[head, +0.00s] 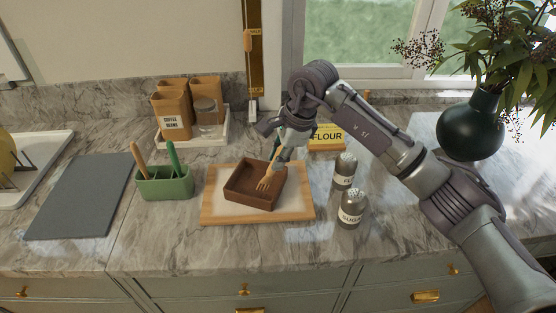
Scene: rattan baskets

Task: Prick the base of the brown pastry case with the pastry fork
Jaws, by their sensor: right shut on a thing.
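The brown pastry case (238,193) is a square, open-topped shell lying on a wooden board (215,212) with a pale middle. My right gripper (283,150) is above the case's far right corner, shut on the wooden pastry fork (268,178). The fork tilts, tines pointing down and to the left over the inside of the case near its right side. I cannot tell whether the tines touch the base. My left gripper is not in view.
A green holder (165,185) with two handled tools stands left of the board. Two shakers, one here (351,208), stand close on the right. A yellow flour box (327,137) and canisters (171,115) are behind. A grey mat (82,195) lies left; a plant vase (470,125) stands right.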

